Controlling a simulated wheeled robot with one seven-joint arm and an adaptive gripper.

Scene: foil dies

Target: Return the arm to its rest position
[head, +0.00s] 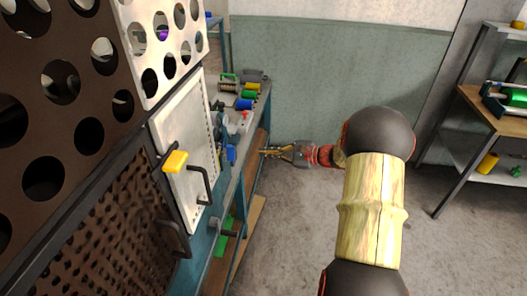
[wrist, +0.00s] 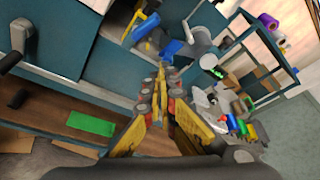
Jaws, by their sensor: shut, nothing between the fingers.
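My gripper (head: 267,152) shows in the head view at the end of my arm, which reaches left toward the workbench (head: 253,135). It is close to the bench's front edge; I cannot tell whether it touches. In the wrist view my gripper (wrist: 161,68) has its yellow fingers drawn together at the tips. The fingers are shut and hold nothing.
A panel with a yellow block (head: 175,161) and dark handle (head: 200,186) stands at left. Colored rolls (head: 244,104) lie on the bench. A shelf rack (head: 480,115) with a green roll (head: 514,97) stands at right. The grey floor (head: 300,235) between is clear.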

